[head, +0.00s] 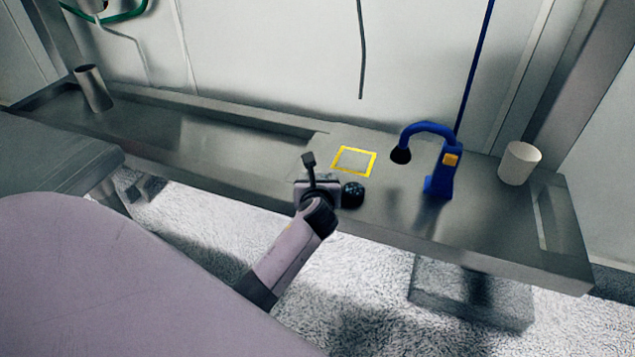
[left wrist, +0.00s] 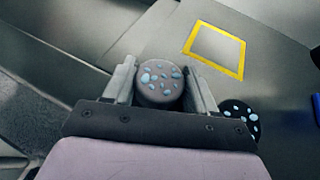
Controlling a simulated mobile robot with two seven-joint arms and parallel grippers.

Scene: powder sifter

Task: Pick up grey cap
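A grey cap (left wrist: 160,85) with pale blue spots sits between the two fingers of my left gripper (left wrist: 160,88) in the left wrist view. The fingers lie close along both its sides. I cannot tell whether they press on it. Its lower part is hidden by the gripper. In the head view my left gripper (head: 312,185) is at the front edge of the grey bench, and the grey cap cannot be made out there. A black cap (head: 352,194) with light spots stands just right of the gripper; it also shows in the left wrist view (left wrist: 240,118). My right gripper is not in view.
A yellow square outline (head: 354,159) is marked on the bench (head: 400,222) behind the gripper. A blue curved-arm device (head: 440,172) stands to the right, with a pale cylinder (head: 519,164) beyond it. A grey cylinder (head: 93,89) stands far left.

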